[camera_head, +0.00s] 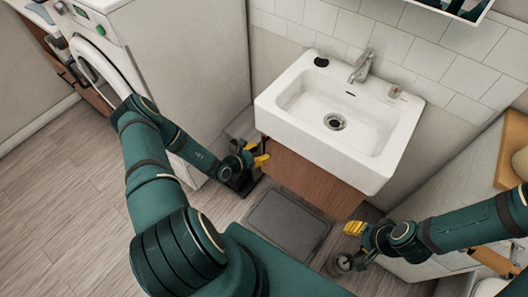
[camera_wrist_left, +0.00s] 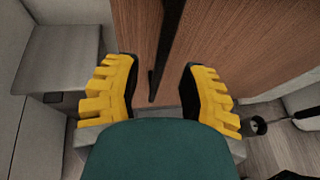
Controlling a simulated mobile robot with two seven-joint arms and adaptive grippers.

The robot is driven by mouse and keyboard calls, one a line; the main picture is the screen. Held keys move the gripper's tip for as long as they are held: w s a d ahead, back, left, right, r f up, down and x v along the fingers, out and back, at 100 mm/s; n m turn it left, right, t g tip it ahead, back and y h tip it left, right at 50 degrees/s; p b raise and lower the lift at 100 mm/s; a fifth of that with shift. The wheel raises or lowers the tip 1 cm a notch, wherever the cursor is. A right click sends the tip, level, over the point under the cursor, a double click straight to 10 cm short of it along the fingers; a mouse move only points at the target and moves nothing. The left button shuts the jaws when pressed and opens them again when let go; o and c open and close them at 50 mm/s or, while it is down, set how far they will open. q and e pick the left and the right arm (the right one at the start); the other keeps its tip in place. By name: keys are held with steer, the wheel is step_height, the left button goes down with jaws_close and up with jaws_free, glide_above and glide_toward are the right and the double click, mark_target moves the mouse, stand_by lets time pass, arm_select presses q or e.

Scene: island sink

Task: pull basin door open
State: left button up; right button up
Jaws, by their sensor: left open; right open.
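The basin door (camera_head: 305,178) is a brown wood panel below the white sink (camera_head: 352,145) and looks shut in the head view. In the left wrist view, the wood front (camera_wrist_left: 225,45) fills the upper middle, with a dark upright handle (camera_wrist_left: 154,85) on it. My left gripper (camera_head: 261,155) is at the left edge of the cabinet. Its yellow fingers (camera_wrist_left: 158,75) are spread open on either side of the handle in the picture; contact cannot be seen. My right gripper (camera_head: 352,229) is open and empty, right of the cabinet and low down.
A grey mat or scale (camera_head: 286,224) lies on the floor before the cabinet. A white washing machine (camera_head: 180,60) stands left of it. A small dark round container (camera_head: 341,264) is beneath my right gripper. A white cabinet (camera_head: 450,195) stands at right. Wood floor is free at lower left.

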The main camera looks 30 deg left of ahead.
arm_select(q)
steer(key=shift+x, duration=1.45)
jaws_close()
steer(key=shift+s, duration=0.15)
